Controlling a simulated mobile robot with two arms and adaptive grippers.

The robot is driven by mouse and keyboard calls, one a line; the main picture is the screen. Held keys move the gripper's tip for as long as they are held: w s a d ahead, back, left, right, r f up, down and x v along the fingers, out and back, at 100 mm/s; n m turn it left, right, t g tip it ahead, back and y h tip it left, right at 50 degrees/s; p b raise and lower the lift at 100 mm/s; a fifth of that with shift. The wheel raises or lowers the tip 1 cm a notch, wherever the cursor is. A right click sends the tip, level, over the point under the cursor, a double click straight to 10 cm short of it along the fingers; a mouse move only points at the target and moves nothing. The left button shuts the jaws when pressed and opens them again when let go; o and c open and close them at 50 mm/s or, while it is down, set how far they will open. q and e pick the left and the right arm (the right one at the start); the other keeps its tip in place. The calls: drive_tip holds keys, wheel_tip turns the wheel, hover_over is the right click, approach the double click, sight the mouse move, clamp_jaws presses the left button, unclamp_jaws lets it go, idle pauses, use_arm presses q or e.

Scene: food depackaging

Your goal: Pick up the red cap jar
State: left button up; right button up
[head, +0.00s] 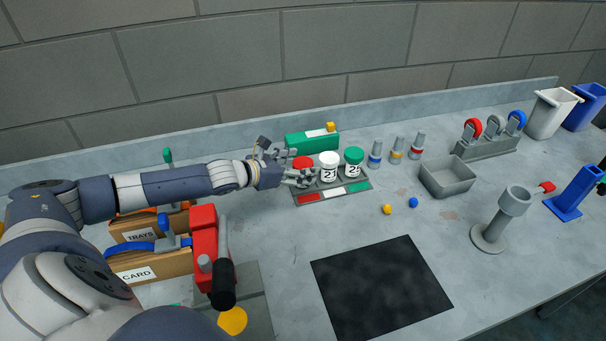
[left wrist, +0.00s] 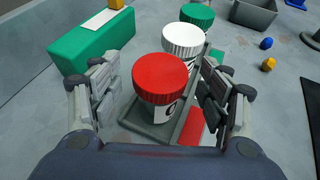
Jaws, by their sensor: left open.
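The red cap jar (left wrist: 159,79) stands upright in a grey tray (left wrist: 150,131) in the left wrist view. Its red cap also shows in the head view (head: 302,162), with its body hidden behind my gripper. My left gripper (head: 287,165) is open around the jar. In the left wrist view its fingers (left wrist: 155,90) are on either side of the jar, with gaps between. A white cap jar (head: 328,165) and a green cap jar (head: 353,161) stand beside it in the same tray. My right gripper is not in view.
A green box (head: 312,143) with a yellow block on top stands behind the tray. Small coloured-band bottles (head: 397,149) and a grey bin (head: 447,177) stand to the right. A black mat (head: 380,286) lies in front. Cardboard boxes (head: 150,262) and a red tool (head: 205,240) stand at the left.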

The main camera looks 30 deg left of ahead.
use_arm(q)
drive_tip(key=c, duration=1.2)
